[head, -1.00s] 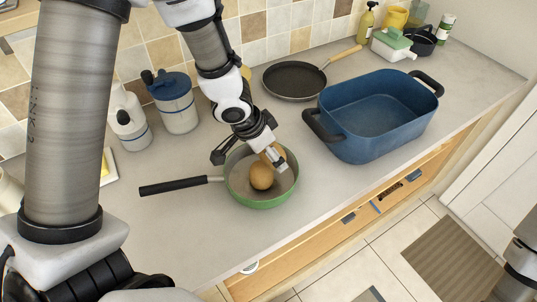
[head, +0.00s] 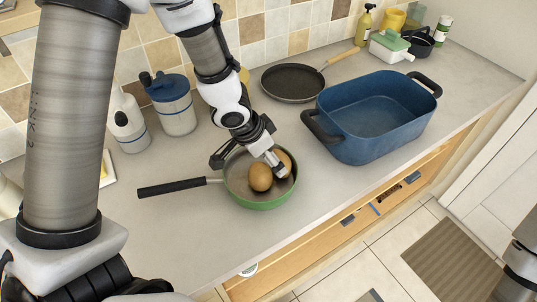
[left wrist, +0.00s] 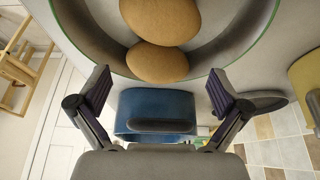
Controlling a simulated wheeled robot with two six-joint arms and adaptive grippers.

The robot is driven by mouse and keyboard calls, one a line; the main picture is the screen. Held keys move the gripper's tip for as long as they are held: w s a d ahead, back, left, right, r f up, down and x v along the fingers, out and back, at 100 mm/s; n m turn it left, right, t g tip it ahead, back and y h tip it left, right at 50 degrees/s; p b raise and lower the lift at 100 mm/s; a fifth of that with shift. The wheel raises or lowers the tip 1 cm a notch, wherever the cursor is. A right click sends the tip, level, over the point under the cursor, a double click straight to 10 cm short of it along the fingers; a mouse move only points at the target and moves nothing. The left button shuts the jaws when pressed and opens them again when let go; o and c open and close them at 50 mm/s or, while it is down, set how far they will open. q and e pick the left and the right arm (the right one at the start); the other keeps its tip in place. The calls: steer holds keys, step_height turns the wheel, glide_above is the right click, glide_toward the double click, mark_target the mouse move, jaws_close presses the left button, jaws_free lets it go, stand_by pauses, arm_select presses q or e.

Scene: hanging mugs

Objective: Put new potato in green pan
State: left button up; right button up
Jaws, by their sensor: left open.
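The green pan (head: 262,205) sits on the counter with its black handle pointing left. Two brown potatoes are inside it: one at the front (head: 260,178) and one behind it to the right (head: 285,160), partly hidden by my gripper. In the left wrist view a larger-looking potato (left wrist: 160,18) and another potato (left wrist: 157,63) lie side by side within the green rim. My left gripper (head: 272,160) is over the pan, close to the potatoes. Its fingers are spread wide in the left wrist view (left wrist: 160,85), with nothing gripped. My right gripper is out of view.
A large blue roasting pan (head: 370,115) stands right of the green pan. A black frying pan (head: 292,82) is behind. A blue-lidded canister (head: 174,105) and a white bottle (head: 128,125) stand left of my arm. The counter in front is clear.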

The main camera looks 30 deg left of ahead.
arm_select(q)
steer(key=shift+r+p, duration=0.4)
steer(key=shift+r, duration=0.05)
steer(key=p+v, duration=0.6)
steer(key=v, duration=0.6)
steer(key=shift+r, duration=0.15)
steer(key=shift+w, duration=0.1)
